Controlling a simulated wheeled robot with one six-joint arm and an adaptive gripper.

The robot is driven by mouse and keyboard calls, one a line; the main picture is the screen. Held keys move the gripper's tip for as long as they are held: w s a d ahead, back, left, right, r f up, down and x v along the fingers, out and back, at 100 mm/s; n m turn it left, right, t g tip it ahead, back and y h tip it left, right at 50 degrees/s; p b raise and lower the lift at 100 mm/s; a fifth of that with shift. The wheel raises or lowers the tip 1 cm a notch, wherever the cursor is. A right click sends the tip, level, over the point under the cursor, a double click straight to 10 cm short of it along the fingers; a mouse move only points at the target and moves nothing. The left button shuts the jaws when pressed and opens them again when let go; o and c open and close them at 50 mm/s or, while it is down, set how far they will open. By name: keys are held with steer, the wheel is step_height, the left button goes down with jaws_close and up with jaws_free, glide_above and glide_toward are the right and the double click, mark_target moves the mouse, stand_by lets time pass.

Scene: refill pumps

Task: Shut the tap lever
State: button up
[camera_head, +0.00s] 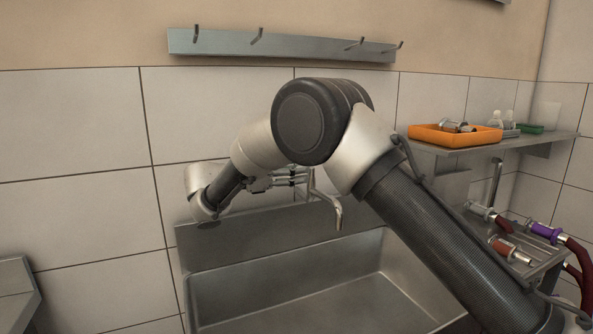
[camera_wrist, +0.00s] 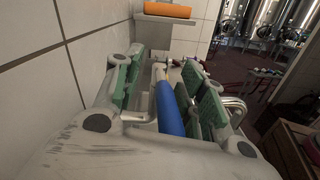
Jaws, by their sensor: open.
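The blue tap lever (camera_wrist: 169,108) shows in the wrist view as a long bar between the two green-padded fingers of my gripper (camera_wrist: 163,78). The fingers are open, one on each side of the bar, with the right finger closer to it. I cannot tell whether that finger touches it. In the head view my gripper (camera_head: 290,179) is beside the tap, at the wall behind the sink. The tap's bent metal spout (camera_head: 336,208) hangs over the sink; the lever is not clearly visible there, near my arm and gripper.
The steel sink (camera_head: 215,290) lies below. A hook rail (camera_head: 280,46) is on the wall above. At right, a shelf (camera_head: 470,147) bears an orange tray (camera_head: 425,133), with capped hose fittings (camera_head: 545,232) on a lower rack. The tiled wall is close behind the tap.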

steer(key=v, duration=0.7)
steer(key=shift+c, duration=0.5)
